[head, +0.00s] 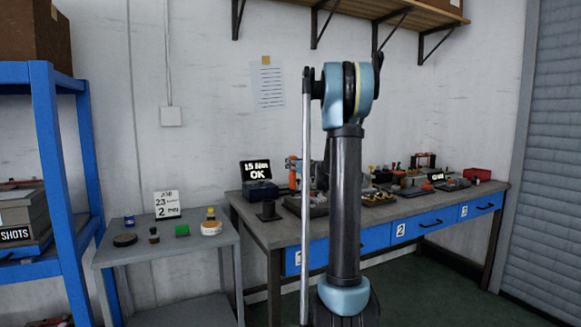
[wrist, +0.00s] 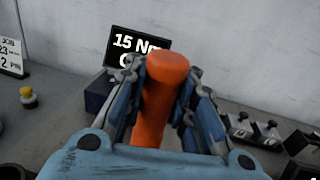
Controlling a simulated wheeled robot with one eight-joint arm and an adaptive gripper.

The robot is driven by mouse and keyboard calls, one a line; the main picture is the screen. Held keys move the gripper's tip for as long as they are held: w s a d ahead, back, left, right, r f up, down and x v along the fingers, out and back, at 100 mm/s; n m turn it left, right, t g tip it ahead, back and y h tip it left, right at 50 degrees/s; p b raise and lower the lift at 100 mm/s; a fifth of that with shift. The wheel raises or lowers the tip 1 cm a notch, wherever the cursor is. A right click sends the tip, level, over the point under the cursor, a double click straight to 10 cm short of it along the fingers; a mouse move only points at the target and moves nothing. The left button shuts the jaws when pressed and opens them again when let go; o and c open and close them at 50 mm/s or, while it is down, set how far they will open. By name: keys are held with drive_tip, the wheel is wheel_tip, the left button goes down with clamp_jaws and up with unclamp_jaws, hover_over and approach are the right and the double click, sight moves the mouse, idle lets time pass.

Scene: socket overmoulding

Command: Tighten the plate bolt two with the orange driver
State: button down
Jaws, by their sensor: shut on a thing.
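In the wrist view my gripper (wrist: 166,78) is shut on the orange driver (wrist: 163,100). Its thick orange handle stands nearly upright between the two fingers, with the rounded end at the top. The driver's lower end is hidden behind the gripper body. In the head view an orange handle (head: 292,172) shows over the bench, left of my arm. I cannot make out plate bolt two or the driver's tip in either view.
A display (head: 256,168) reading "15 Nm OK" stands at the bench's (head: 268,232) left end. Fixtures and small parts crowd the bench, including metal blocks (wrist: 262,131). A grey side table (head: 150,252) holds small containers and a job card (head: 167,204). A blue rack (head: 62,170) stands left.

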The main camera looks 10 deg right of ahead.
drive_tip(key=shift+f, duration=0.9)
idle(2.1)
